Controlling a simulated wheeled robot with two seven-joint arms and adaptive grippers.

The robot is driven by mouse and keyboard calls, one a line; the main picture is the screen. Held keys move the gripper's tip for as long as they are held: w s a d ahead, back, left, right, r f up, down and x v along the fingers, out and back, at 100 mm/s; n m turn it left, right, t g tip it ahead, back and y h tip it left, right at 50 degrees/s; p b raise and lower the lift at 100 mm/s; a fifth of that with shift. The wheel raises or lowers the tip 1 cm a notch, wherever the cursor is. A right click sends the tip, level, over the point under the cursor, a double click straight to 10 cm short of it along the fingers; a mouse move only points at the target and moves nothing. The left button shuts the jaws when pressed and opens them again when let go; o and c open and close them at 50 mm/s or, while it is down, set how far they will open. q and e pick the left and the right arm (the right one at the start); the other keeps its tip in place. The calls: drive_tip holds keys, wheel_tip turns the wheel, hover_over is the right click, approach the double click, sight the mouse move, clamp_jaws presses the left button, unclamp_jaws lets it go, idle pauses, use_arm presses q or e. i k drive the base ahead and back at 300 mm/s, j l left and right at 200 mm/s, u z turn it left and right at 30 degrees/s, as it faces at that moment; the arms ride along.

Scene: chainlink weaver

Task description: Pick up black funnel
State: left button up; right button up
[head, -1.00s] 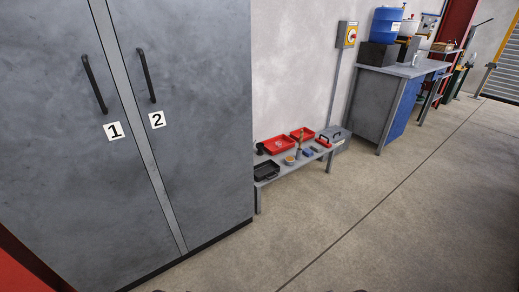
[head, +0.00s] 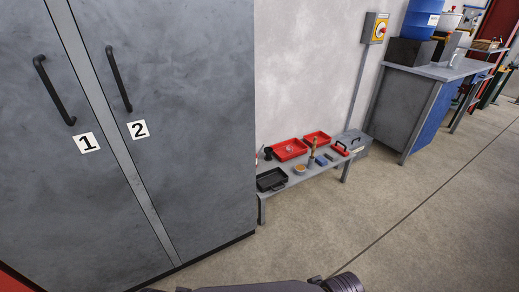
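A small dark object (head: 268,154) stands at the back left of a low grey bench (head: 318,174), close to the cabinet's edge. It may be the black funnel, but it is too small to tell its shape. A black tray (head: 271,181) lies at the bench's near left end. Neither of my grippers is in view. A dark part of my own body shows at the bottom edge of the head view.
A tall grey cabinet (head: 170,170) with doors 1 and 2 fills the left. Red trays (head: 289,150), a brown bottle (head: 312,154) and small items crowd the bench. A workbench (head: 436,70) stands beyond at right. The concrete floor (head: 400,220) before the benches is clear.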

sight(268, 150)
drive_tip(key=i+l+u, duration=0.35)
drive_tip(key=i+l, duration=0.15)
drive_tip(key=i+l+u, duration=0.2)
drive_tip(key=l, duration=0.3)
drive_tip(key=i+l+u, duration=0.2)
drive_tip(key=l, duration=0.15)
drive_tip(key=i+l+u, duration=0.2)
drive_tip(key=l, duration=0.25)
drive_tip(key=i+l+u, duration=0.15)
drive_tip(key=l, duration=0.25)
drive_tip(key=i+l+u, duration=0.2)
drive_tip(key=l, duration=0.25)
drive_tip(key=l+u, duration=0.2)
drive_tip(key=l, duration=0.25)
